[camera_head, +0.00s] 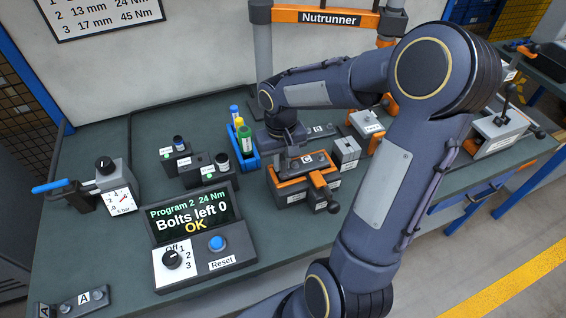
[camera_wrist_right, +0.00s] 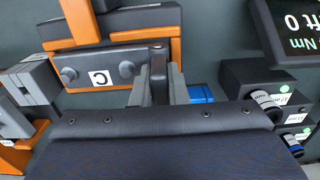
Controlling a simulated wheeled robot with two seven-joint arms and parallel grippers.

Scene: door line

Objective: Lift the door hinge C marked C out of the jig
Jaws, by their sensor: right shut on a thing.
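The door hinge C (camera_head: 315,161), a dark plate with a white C label, is at the top of the orange and grey jig (camera_head: 290,189). In the right wrist view the hinge (camera_wrist_right: 127,70) shows two round bolt heads beside its label, near the jig's orange bars (camera_wrist_right: 145,36). My right gripper (camera_head: 293,158) comes down over the hinge's left end. In the wrist view its fingers (camera_wrist_right: 157,84) are shut on the dark knuckle end of the hinge. I cannot tell whether the hinge is clear of the jig. My left gripper is not in view.
A controller (camera_head: 200,240) reads "Bolts left 0 OK". Dark socket blocks (camera_head: 207,170) and a blue bottle tray (camera_head: 246,158) stand left of the jig. A grey block (camera_head: 346,152) stands right. Hinge A (camera_head: 84,299) lies front left. A Nutrunner frame (camera_head: 327,17) spans the back.

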